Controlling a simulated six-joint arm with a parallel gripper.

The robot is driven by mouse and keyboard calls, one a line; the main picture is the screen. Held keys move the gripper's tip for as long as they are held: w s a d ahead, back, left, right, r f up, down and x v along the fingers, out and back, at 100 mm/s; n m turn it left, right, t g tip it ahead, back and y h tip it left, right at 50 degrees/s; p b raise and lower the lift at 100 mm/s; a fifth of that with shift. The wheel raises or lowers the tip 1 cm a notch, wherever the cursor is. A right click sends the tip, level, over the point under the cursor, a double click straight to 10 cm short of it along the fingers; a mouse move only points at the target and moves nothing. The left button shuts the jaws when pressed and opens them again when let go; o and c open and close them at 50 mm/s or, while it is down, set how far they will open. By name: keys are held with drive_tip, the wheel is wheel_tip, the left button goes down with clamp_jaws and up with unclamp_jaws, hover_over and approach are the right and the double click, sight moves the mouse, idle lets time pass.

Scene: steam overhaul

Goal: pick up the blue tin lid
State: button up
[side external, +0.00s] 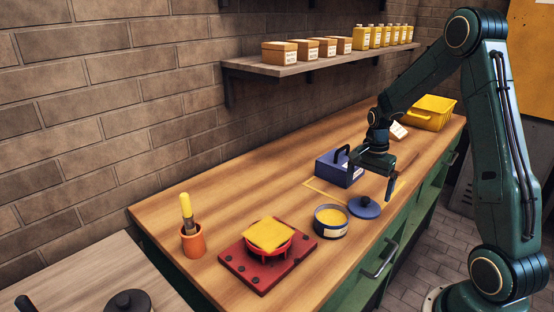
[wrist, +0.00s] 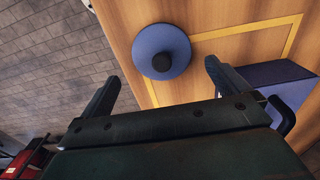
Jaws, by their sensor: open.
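The blue tin lid (side external: 364,208) is a round disc with a dark knob on top. It lies flat on the wooden bench, just right of the open blue tin (side external: 331,220). My gripper (side external: 374,178) is open and empty, above the bench and the lid. In the wrist view my gripper (wrist: 160,82) shows its two fingers spread wide, with nothing between them.
A blue box with a black handle (side external: 338,168) stands close behind my gripper, by a yellow outline (side external: 325,192) on the bench. A red stand (side external: 266,262) with a yellow pad and an orange cup (side external: 194,241) are left. A yellow crate (side external: 432,112) stands at the far end.

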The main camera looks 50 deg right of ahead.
sight(365, 199)
drive_tip(key=shift+f, duration=0.35)
drive_tip(key=shift+w+f, duration=0.1)
drive_tip(key=shift+f, duration=2.5)
drive_tip(key=c, duration=0.7)
